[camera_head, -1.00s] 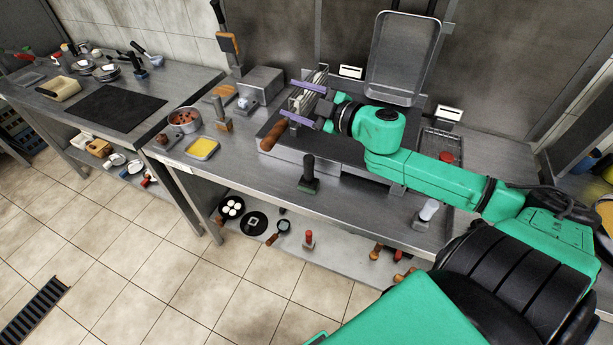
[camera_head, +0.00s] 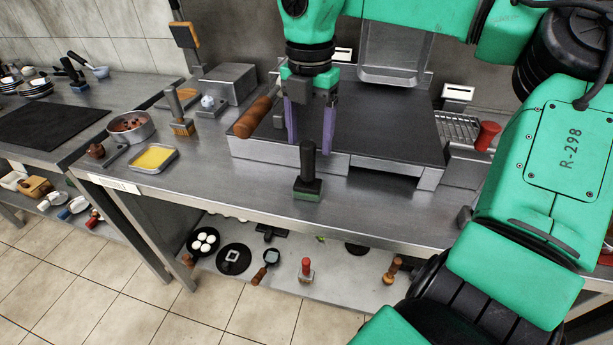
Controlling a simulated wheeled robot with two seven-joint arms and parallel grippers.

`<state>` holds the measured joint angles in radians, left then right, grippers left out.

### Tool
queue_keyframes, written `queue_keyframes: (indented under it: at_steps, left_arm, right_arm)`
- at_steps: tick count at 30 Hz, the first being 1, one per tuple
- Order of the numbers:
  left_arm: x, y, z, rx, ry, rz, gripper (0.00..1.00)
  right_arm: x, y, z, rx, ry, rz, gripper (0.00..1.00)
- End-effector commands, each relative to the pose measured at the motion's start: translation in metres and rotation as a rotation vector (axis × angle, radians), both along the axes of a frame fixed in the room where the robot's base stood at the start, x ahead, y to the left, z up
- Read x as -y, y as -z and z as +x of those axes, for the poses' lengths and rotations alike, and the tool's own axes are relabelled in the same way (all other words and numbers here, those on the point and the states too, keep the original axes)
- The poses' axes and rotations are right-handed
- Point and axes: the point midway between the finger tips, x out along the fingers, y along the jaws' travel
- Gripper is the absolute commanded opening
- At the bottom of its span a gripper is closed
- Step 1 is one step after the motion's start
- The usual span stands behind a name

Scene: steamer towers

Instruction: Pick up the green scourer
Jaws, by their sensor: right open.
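The green scourer (camera_head: 308,189) stands upright on the front of the steel counter (camera_head: 380,212). It has a green pad at the bottom and a black block with a black upright handle. My right gripper (camera_head: 309,148) points down with its two purple fingers spread apart, empty. Its fingertips show to either side of the top of the scourer's handle. I cannot tell whether the handle is between the fingers or in front of them. My left gripper is not in view.
A dark griddle (camera_head: 395,122) lies behind the scourer, with a brown wooden roller (camera_head: 254,117) at its left end. A brush (camera_head: 182,127), a yellow-filled tray (camera_head: 153,158) and a round pan (camera_head: 131,126) stand to the left. The counter around the scourer is clear.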

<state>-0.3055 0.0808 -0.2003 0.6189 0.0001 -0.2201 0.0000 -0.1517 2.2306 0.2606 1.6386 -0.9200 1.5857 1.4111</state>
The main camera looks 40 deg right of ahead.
Motion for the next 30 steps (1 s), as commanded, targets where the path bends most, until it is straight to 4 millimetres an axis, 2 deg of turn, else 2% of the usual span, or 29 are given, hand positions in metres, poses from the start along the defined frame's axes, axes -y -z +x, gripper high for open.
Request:
queue_keyframes:
  at_steps: [1,3,8,13,16,21,23,24,27,30]
  left_arm:
    - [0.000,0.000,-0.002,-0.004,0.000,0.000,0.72]
    - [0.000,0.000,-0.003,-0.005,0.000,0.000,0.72]
    - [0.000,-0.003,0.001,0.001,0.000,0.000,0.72]
    - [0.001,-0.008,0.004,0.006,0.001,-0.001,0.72]
    - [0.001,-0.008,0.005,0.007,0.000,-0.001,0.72]
    - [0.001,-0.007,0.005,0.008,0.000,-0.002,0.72]
    - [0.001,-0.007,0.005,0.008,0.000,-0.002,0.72]
    - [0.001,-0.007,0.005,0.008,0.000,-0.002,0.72]
    - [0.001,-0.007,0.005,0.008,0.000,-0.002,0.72]
    - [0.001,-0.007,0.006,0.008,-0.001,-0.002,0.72]
  right_arm:
    - [-0.001,0.013,-0.001,-0.004,-0.002,0.004,0.72]
    - [-0.001,0.025,0.000,-0.004,-0.002,0.004,0.72]
    - [0.000,0.045,0.000,-0.003,-0.002,0.004,0.72]
    - [0.000,0.078,0.001,-0.004,-0.002,0.005,0.72]
    - [0.000,0.086,0.001,0.000,-0.003,0.003,0.72]
    - [0.000,0.087,0.001,0.001,-0.002,0.003,0.72]
    - [0.001,0.087,0.001,0.001,-0.002,0.004,0.49]
    - [0.001,0.087,0.001,0.001,-0.002,0.004,0.34]
    - [0.001,0.086,0.001,0.001,-0.002,0.004,0.00]
    - [0.001,0.086,0.001,0.001,-0.002,0.003,0.00]
